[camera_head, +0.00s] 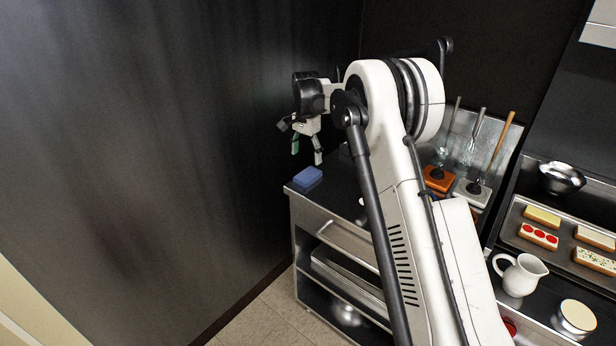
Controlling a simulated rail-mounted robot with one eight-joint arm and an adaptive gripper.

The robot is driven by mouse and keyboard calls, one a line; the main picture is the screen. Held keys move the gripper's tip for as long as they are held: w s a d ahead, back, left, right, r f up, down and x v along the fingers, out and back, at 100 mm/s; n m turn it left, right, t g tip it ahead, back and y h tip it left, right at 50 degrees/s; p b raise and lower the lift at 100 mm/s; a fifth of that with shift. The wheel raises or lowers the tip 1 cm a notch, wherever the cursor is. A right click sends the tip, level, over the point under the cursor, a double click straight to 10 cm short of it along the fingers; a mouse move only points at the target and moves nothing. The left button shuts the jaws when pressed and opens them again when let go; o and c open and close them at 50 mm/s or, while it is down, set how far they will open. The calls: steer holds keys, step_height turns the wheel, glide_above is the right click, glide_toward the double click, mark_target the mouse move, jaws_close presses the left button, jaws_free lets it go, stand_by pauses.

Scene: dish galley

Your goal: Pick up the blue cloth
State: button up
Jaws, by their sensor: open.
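The blue cloth (308,177) looks like a small folded block. It lies on the dark top of the metal cabinet (335,196), close to its left front corner. My gripper (306,158) is above the cloth and points down, with its fingers apart and nothing between them. A gap shows between the fingertips and the cloth. The exact height and depth of that gap are hard to tell from this one view. The cloth is not hidden by the arm.
A dark wall (150,150) stands close left of the cabinet. Right of my arm are an orange-based utensil holder (438,178), a metal bowl (562,178), a tray of decorated slices (525,250), a white pitcher (521,275) and a round cream-topped item (577,316).

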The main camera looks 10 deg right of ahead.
mark_target(308, 174)
steer(key=shift+d+f+p, duration=0.15)
steer(key=shift+f+p, duration=0.25)
steer(key=shift+f, duration=1.65)
steer(key=shift+d+f+p, duration=0.15)
steer(key=shift+f+p, duration=0.2)
steer(key=shift+f, duration=1.7)
steer(key=c, duration=1.2)
steer(key=shift+c, duration=0.2)
steer(key=shift+r, duration=0.5)
steer(key=r, duration=0.2)
steer(key=r+b, duration=0.1)
steer(key=shift+s+a+r, duration=0.3)
steer(key=shift+s+a, duration=0.05)
steer(key=shift+s, duration=0.05)
steer(key=s+a+r+b, duration=0.2)
steer(key=s+a+r, duration=0.4)
steer(key=s, duration=0.2)
steer(key=shift+s+a+r, duration=0.2)
steer(key=shift+s+r, duration=0.05)
